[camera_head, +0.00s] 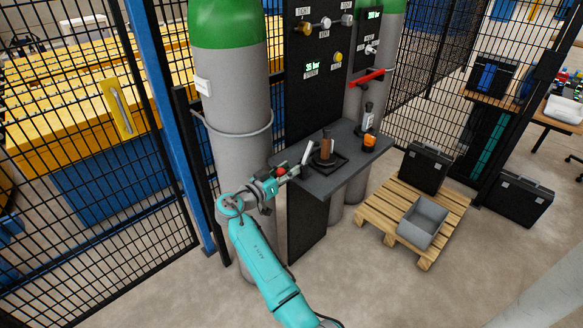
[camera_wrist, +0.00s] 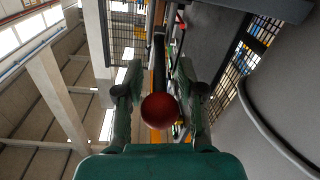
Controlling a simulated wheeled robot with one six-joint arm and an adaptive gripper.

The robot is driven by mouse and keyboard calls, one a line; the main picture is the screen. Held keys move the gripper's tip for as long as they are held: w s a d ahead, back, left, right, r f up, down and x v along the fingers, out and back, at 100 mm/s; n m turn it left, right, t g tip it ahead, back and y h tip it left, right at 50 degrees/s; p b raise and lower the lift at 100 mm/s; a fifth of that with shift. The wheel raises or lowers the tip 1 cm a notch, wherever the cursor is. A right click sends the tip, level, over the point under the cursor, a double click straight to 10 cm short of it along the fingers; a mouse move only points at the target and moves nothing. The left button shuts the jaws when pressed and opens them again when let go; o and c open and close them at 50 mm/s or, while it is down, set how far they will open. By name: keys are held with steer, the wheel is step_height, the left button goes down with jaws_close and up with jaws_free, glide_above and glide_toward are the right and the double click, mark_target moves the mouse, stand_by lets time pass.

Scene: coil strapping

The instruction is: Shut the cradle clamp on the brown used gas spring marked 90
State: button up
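The brown gas spring (camera_head: 326,147) stands upright on a dark cradle base (camera_head: 338,162) on the grey shelf. Its mark is too small to read. My gripper (camera_head: 284,174) is just left of the cradle, at the shelf's left edge. A red ball knob (camera_head: 281,171) is at its fingers. In the wrist view the red knob (camera_wrist: 160,110) lies between the two fingers, which stand apart on either side of it. I see no firm contact. A pale tilted bar (camera_head: 307,153) stands between my gripper and the spring; its link to the knob is unclear.
The shelf (camera_head: 345,178) also bears an orange item (camera_head: 370,140) and a dark upright item with a white label (camera_head: 367,121). A tall grey cylinder (camera_head: 235,130) stands close behind my arm. A pallet (camera_head: 452,205) with a grey bin (camera_head: 423,220) lies right.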

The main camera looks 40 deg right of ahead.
steer(key=shift+w+d, duration=0.1)
steer(key=shift+d, duration=0.95)
jaws_close()
